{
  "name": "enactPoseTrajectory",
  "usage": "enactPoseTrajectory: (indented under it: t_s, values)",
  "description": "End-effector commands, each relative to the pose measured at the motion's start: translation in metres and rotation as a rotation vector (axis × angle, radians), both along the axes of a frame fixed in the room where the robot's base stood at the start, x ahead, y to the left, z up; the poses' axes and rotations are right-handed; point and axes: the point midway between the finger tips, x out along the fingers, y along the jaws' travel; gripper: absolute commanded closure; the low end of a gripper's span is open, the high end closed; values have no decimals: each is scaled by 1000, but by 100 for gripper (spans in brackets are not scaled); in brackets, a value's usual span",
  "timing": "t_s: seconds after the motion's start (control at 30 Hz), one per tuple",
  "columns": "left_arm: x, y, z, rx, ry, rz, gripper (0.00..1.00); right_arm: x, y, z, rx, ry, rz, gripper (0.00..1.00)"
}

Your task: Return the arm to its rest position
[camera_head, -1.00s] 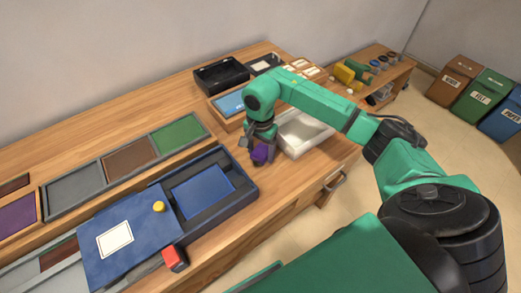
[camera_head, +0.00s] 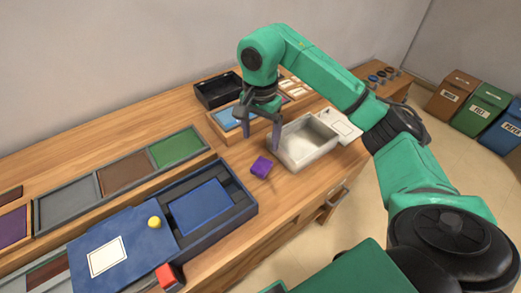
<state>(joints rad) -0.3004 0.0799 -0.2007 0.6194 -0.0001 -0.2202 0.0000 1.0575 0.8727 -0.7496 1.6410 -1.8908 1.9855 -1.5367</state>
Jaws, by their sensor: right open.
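My right arm reaches in from the right over the workbench. Its gripper (camera_head: 262,145) is open and empty, fingers pointing down, above the bench just left of a white tray. A purple block (camera_head: 262,167) lies on the wood below the gripper, apart from the fingers. My left gripper is not in view.
A white tray (camera_head: 307,157) stands right of the purple block. A black tray (camera_head: 210,90) is behind. Bins (camera_head: 450,97) stand far right.

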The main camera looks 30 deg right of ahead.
Motion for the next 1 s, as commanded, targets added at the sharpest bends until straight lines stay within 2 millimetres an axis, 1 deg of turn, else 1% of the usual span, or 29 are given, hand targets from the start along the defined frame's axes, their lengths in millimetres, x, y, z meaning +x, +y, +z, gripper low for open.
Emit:
enactPoseTrajectory:
  t_s: [0.5, 0.57, 0.63, 0.67, 0.7, 0.77, 0.83, 1.0]
  values:
    - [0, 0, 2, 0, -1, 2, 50, 0, 0, 5, 0, 0, 1, 11]
    - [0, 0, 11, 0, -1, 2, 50, 0, 0, 13, 0, 0, 1, 11]
    - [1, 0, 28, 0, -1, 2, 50, 0, 0, 30, 0, 0, 1, 11]
    - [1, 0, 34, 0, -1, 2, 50, 0, 0, 36, 0, 0, 1, 11]
    - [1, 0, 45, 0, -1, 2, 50, 0, 0, 47, 0, 0, 1, 11]
    - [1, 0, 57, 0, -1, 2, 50, 0, 0, 59, 0, 0, 1, 11]
    - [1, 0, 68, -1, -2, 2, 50, 0, 0, 70, 0, 0, 1, 11]
    - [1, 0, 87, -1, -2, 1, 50, 0, 0, 89, 0, 0, 1, 11]
